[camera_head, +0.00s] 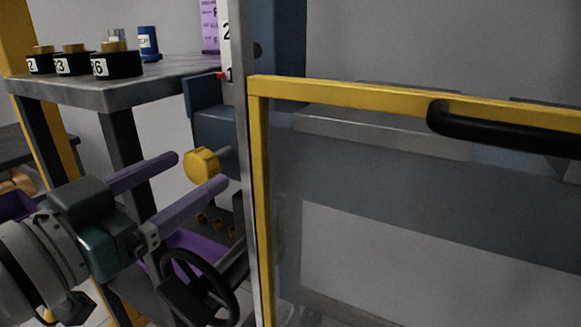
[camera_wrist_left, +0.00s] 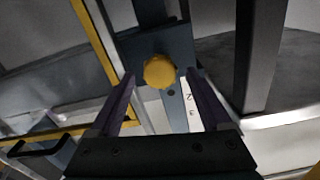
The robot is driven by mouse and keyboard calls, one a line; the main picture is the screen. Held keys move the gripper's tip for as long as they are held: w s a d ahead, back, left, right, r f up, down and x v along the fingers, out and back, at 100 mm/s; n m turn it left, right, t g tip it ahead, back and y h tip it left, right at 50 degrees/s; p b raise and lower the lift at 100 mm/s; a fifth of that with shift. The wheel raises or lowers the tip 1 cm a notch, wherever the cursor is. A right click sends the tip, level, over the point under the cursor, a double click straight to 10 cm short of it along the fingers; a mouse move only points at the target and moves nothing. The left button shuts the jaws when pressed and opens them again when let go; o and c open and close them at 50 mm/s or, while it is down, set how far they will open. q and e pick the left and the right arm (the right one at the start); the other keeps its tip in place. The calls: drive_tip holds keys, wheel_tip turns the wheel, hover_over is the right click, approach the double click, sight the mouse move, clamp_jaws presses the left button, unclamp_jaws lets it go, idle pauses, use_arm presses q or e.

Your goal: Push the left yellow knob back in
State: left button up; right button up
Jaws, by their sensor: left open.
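The yellow knob (camera_head: 201,165) stands out on a short grey shaft from the blue-grey block on the post left of the yellow-framed door. It also shows in the left wrist view (camera_wrist_left: 160,71), centred between the finger ends. My left gripper (camera_head: 200,170) comes in from the left with its two purple fingers spread wide. In the head view the knob appears just beyond the gap between the fingertips. I cannot tell whether a finger touches it. Nothing is held. My right gripper is not in view.
The yellow-framed clear door (camera_head: 258,190) with a black handle (camera_head: 500,128) fills the right side. A grey shelf (camera_head: 95,95) with black numbered holders and a blue can (camera_head: 148,43) stands at the back left. A black handwheel (camera_head: 205,290) is below my left gripper.

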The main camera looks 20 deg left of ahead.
use_arm(q)
drive_tip(key=shift+w+d, duration=0.1)
drive_tip(key=shift+w, duration=0.55)
clamp_jaws()
idle(0.6)
